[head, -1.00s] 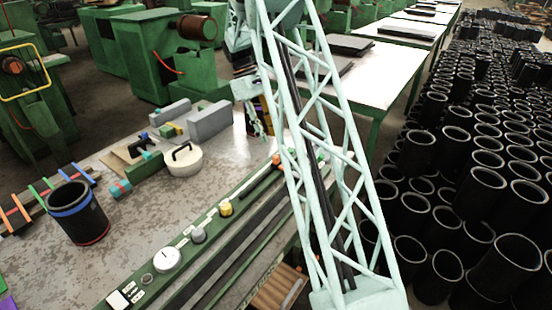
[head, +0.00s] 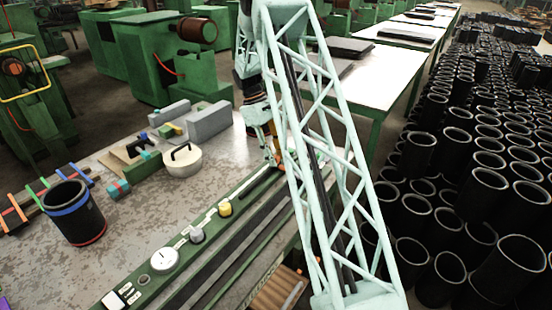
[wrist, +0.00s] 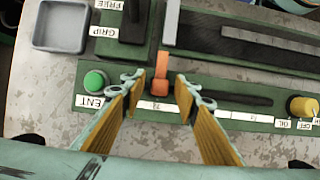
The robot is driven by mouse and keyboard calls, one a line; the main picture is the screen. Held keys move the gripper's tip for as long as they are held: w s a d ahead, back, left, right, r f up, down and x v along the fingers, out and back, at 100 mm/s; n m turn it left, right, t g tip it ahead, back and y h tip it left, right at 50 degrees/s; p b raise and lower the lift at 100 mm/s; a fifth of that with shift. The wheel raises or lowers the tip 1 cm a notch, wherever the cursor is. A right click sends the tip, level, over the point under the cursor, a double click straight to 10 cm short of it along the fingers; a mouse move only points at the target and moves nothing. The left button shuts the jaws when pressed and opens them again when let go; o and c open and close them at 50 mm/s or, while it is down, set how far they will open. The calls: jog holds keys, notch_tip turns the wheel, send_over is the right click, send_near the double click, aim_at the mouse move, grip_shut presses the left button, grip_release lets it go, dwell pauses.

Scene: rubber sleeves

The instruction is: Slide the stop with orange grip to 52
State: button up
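The stop with the orange grip (wrist: 161,72) stands in the slot of the green control rail (wrist: 225,115) in the wrist view. White labels run along the slot, but their numbers are too small to read surely. My gripper (wrist: 160,86) is open, with one finger on each side of the orange grip and a visible gap to both. In the head view my gripper (head: 274,150) is low over the far end of the rail (head: 140,292). My arm's lattice hides part of the rail there.
A green button (wrist: 95,80) lies left of the stop and a yellow knob (wrist: 302,106) right of it. A grey tray (wrist: 62,27) sits at upper left. A white lidded pot (head: 184,162) and a black sleeve (head: 75,215) stand on the bench.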

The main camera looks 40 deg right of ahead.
dwell(0.3)
grip_shut()
jog(key=shift+s, duration=0.1)
